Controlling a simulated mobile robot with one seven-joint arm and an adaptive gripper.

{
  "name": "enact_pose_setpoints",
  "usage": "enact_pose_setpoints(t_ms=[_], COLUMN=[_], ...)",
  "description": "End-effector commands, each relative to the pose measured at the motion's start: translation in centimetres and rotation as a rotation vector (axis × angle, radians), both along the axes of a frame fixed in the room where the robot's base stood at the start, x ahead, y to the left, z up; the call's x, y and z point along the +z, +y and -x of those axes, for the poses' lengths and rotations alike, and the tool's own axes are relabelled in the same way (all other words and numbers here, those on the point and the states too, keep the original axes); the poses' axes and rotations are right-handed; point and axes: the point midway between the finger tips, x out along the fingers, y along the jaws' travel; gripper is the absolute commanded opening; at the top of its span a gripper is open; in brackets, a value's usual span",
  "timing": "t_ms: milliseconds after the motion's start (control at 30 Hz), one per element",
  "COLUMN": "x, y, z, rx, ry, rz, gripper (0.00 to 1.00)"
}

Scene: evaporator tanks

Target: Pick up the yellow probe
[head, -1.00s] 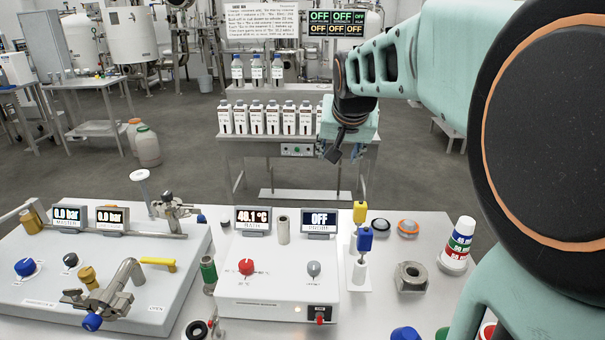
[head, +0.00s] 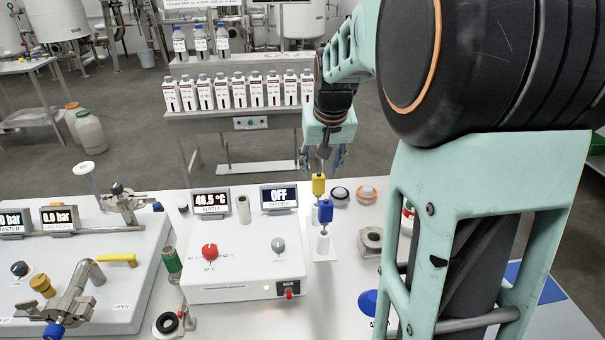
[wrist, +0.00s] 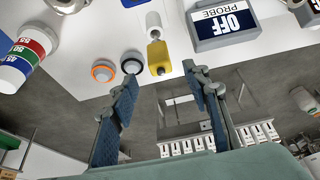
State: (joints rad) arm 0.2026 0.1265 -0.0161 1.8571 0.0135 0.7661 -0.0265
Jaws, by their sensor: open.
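The yellow probe (head: 319,184) stands upright in a white holder near the back edge of the table, just behind the blue probe (head: 325,211). In the wrist view the yellow probe (wrist: 158,58) shows near the gap between my fingertips, with its white holder (wrist: 153,24) above it in the picture. My gripper (head: 323,160) hangs just above and behind the yellow probe in the head view. In the wrist view my gripper (wrist: 161,73) is open, one finger to each side, with nothing held. I cannot tell the exact distance to the probe.
The PROBE display (head: 279,196) stands left of the probes, close to one finger in the wrist view. A black-and-white cap (head: 339,194) and an orange ring cap (head: 366,193) lie to the right. A metal block (head: 370,240) sits in front of them.

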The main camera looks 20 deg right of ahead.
Motion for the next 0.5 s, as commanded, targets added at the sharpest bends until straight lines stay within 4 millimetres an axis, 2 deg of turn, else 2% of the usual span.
enact_pose_setpoints(t_ms=[300,500], x=[-4.0,-4.8], y=[-0.2,-0.2], z=[-1.4,-1.8], rx=[0.000,0.000], ry=[0.002,-0.001], rz=[0.000,0.000], gripper=[0.43,0.43])
